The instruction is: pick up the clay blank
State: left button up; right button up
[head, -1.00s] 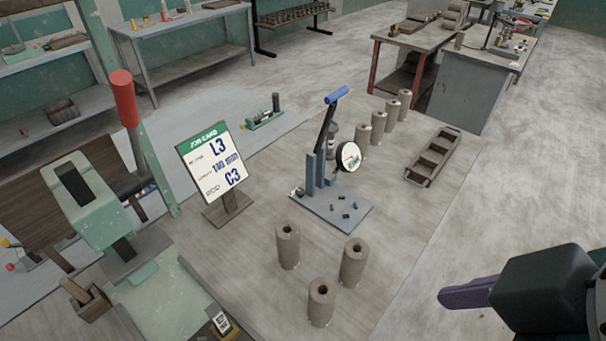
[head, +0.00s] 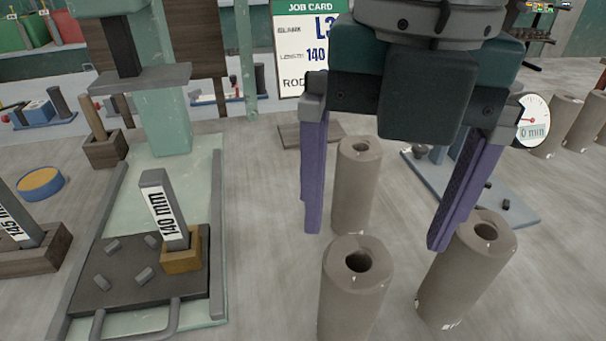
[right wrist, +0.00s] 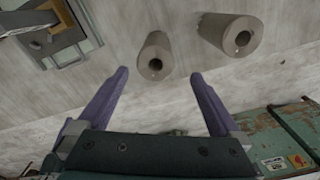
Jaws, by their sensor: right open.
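Three grey-brown hollow clay blanks stand upright on the bench in the head view: a far one (head: 355,195), a front one (head: 350,300) and a right one (head: 462,275). My right gripper (head: 375,238) is open and empty, its purple fingers pointing down. In the head view the far blank shows between the fingers. In the right wrist view one blank (right wrist: 155,57) lies just beyond the gap between the fingertips (right wrist: 159,75), and another blank (right wrist: 232,36) stands to its right. No contact is visible. My left gripper is not in view.
A job card (head: 290,45) reading L3 and 140 stands behind, partly hidden by my gripper. A gauge stand (head: 515,205) is at right, with more blanks (head: 560,125) beyond. A green press (head: 165,120) with a 140 mm block (head: 165,215) is at left.

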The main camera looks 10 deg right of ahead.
aim_at(357, 268)
jog(key=shift+d+f, duration=0.1)
jog(key=shift+f, duration=0.45)
jog(key=f, duration=0.6)
jog(key=a+f, duration=0.1)
jog(key=f, duration=0.2)
jog(key=shift+b, duration=0.4)
jog(key=shift+r, duration=0.1)
grip_shut()
